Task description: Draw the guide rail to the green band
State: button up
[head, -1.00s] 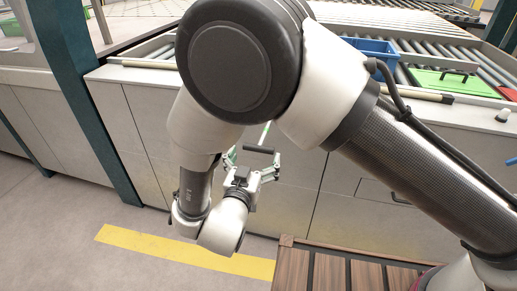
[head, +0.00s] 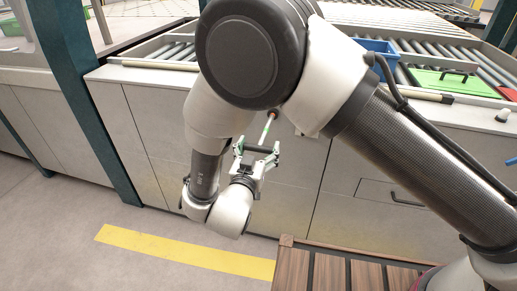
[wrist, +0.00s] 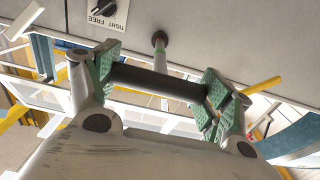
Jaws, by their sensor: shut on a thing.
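The guide rail (head: 267,132) is a thin pale rod with a dark crossbar handle (wrist: 155,82) at its near end. In the wrist view the rod runs from the handle to a round dark collar (wrist: 159,39) in the grey machine front.
Grey cabinets (head: 345,165) stand behind my gripper, with a drawer handle (head: 406,199) at the right. A slatted wooden platform (head: 335,268) is at the lower right. A yellow floor stripe (head: 185,252) crosses open floor. A teal post (head: 85,110) stands at the left.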

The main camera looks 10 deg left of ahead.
jog(key=w, duration=1)
jog(key=shift+d, duration=0.15)
jog(key=o, duration=1.4)
jog(key=s, duration=1.2)
jog(key=shift+a, duration=0.2)
